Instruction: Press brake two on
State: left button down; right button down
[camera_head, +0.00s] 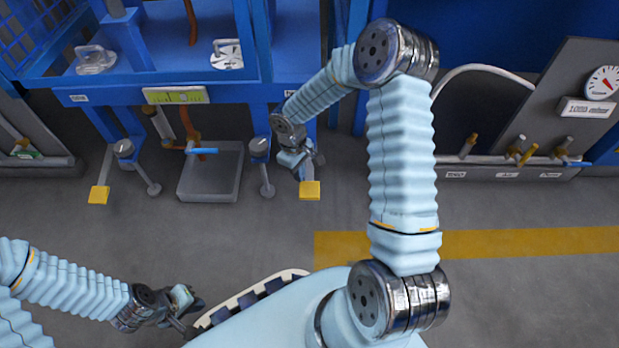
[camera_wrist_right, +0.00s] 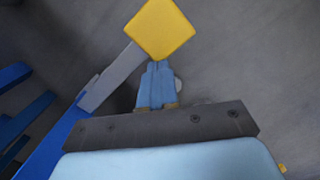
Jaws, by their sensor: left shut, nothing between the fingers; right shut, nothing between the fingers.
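Two yellow brake pedals stick out low at the front of the blue frame: a left pedal (camera_head: 98,194) and a right pedal (camera_head: 309,191). No brake number is readable on either. My right gripper (camera_head: 302,172) is shut and empty, pointing down just behind the right pedal. In the right wrist view, its closed blue fingers (camera_wrist_right: 158,72) end close to the lower edge of the yellow pedal (camera_wrist_right: 158,29), which sits on a grey lever (camera_wrist_right: 111,78). I cannot tell whether they touch. My left gripper (camera_head: 192,318) is shut and empty, low at the left, far from the pedals.
The blue frame (camera_head: 240,95) rises behind the pedals. A grey block (camera_head: 210,178) and round-topped feet stand between them. A panel with a dial (camera_head: 603,82) and several taps is at the right. The grey floor in front is clear, with a yellow stripe (camera_head: 530,241).

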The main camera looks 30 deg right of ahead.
notch_tip(320, 180, up, 14)
jog(key=w+p, duration=0.1)
jog(key=p, duration=0.2)
jog(key=shift+a+f+p, duration=0.15)
jog(key=shift+a+p, duration=0.15)
jog(key=shift+w, duration=0.1)
jog(key=s+a+f+m+y, duration=0.2)
jog(key=s+a+f, duration=0.3)
jog(key=a+f, duration=0.15)
jog(key=s+a+f+m+y, duration=0.1)
jog(key=s+a+f+y, duration=0.2)
jog(key=s+a+f, duration=0.4)
jog(key=s+f+m+t, duration=0.2)
jog(key=s+f+m, duration=0.2)
jog(key=s+f, duration=0.2)
notch_tip(320, 180, up, 14)
jog(key=a+p, duration=0.1)
jog(key=p, duration=1.2)
jog(key=shift+a+f, duration=0.2)
jog(key=shift+f, duration=0.1)
